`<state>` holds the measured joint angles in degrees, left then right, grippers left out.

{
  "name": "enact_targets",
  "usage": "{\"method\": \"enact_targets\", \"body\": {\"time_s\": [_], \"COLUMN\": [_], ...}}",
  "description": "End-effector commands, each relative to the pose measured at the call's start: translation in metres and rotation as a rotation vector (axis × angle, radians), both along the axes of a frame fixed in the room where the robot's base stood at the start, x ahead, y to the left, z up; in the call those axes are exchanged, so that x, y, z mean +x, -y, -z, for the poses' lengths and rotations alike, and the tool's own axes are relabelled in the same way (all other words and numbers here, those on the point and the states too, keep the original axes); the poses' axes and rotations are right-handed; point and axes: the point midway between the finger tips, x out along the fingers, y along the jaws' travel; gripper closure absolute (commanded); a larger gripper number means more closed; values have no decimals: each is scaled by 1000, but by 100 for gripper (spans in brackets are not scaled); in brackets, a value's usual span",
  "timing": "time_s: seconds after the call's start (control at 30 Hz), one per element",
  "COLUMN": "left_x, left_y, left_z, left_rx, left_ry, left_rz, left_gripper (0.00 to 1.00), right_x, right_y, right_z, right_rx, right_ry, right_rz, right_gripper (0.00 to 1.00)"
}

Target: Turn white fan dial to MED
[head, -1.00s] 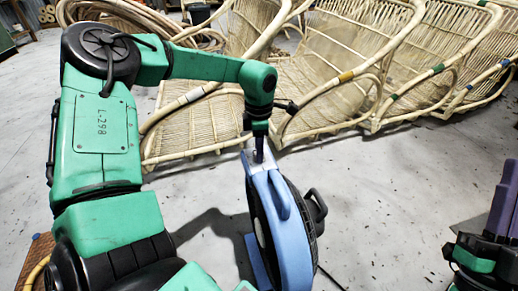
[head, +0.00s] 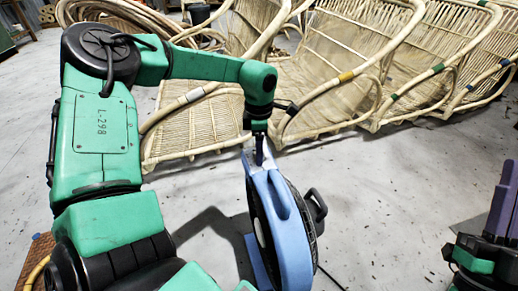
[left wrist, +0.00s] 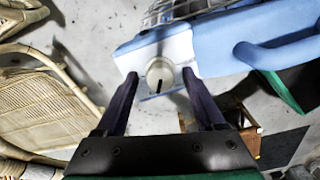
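The blue floor fan (head: 287,235) stands upright on the floor in front of me. Its white dial (left wrist: 160,73), with a dark pointer line, sits on a pale panel at the fan's top in the left wrist view. My left gripper (left wrist: 161,75) is open, with one dark purple finger on each side of the dial and a small gap on both sides. In the head view the gripper (head: 259,158) points down at the fan's top and hides the dial. I cannot read any dial labels. My right gripper (head: 503,200) is at the right edge, partly cut off.
Rattan chairs (head: 330,75) stand in a row behind the fan. Bundled rattan poles (head: 140,18) lie at the back left. The grey floor (head: 385,190) right of the fan is clear apart from a thin dark cord. A black handle (head: 316,204) sticks out from the fan's right side.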

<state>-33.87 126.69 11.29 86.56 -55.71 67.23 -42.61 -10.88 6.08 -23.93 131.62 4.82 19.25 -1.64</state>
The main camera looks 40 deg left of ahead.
Motion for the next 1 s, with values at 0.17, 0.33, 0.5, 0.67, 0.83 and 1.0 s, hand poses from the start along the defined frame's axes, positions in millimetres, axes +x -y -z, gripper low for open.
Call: {"method": "enact_targets", "body": {"time_s": [0.17, 0.33, 0.5, 0.67, 0.83, 1.0], "left_x": [0, 0, 0, 0, 0, 0], "left_y": [0, 0, 0, 0, 0, 0], "left_z": [-2, -10, -21, -31, -43, -54], "left_rx": [-1, 0, 0, -1, 0, 0], "left_ry": [-1, 0, 0, -1, 0, 0], "left_rz": [0, 0, 0, 0, 0, 1], "left_gripper": [29, 29, 29, 29, 29, 29], "right_x": [0, 8, 18, 20, 17, 6], "right_y": [0, -4, -12, -17, -22, -27], "right_z": [-3, 21, 78, 118, 163, 209], "right_rx": [0, -15, -51, -69, -92, -115], "right_ry": [5, -80, -251, -372, -506, -641], "right_rz": [0, -9, -28, -43, -59, -79], "right_gripper": [100, 100, 100, 100, 100, 100]}}
